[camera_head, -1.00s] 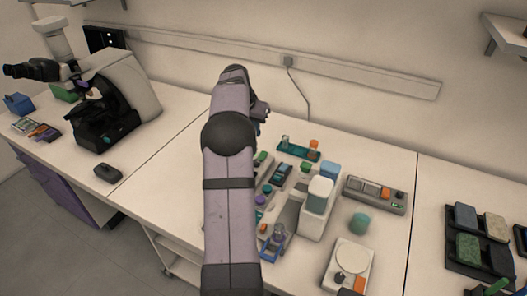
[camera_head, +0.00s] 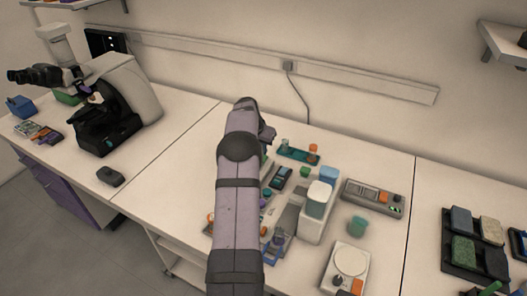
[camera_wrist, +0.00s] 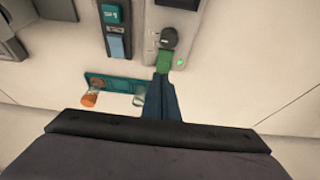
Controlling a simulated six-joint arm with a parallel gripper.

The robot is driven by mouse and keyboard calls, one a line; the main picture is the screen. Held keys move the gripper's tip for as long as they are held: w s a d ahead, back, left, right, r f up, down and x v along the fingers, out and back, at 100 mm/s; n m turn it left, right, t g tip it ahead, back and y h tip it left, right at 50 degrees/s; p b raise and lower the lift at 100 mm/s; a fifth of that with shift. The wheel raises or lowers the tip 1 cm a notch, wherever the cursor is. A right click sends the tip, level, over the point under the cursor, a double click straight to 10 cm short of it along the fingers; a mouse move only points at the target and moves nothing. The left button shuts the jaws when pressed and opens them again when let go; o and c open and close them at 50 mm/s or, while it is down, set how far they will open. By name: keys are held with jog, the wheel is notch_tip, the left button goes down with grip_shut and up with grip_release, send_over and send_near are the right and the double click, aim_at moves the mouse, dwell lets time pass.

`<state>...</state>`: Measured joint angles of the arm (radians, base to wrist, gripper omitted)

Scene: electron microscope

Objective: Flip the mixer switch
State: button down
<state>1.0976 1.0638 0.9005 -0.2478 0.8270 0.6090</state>
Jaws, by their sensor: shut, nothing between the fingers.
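In the wrist view, a grey device (camera_wrist: 152,45) has a dark round knob (camera_wrist: 168,38), a green switch-like piece (camera_wrist: 163,62) and a small lit green light (camera_wrist: 180,62). I cannot tell for certain whether this is the mixer. My gripper (camera_wrist: 161,78) is shut and empty, its tips right at the lower edge of the green piece. Whether they touch it is unclear. In the head view, my arm hides most of this device and its switch, and my gripper (camera_head: 268,133) shows only partly beside the arm's far end.
A teal rack (camera_head: 298,156) with an orange-capped vial stands close to my gripper. A blue-topped handheld device (camera_wrist: 115,30) lies beside the grey one. A white-and-blue instrument (camera_head: 317,200), a grey switch box (camera_head: 372,197) and a round-plate device (camera_head: 349,262) stand to the right.

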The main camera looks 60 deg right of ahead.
aim_at(265, 158)
jog(key=shift+a+p+x, duration=0.1)
jog(key=shift+p+x, duration=0.15)
jog(key=shift+x, duration=0.6)
jog(key=shift+a+p+x, duration=0.15)
jog(key=shift+p+x, duration=0.05)
jog(key=shift+x, duration=0.7)
jog(key=shift+f, duration=0.15)
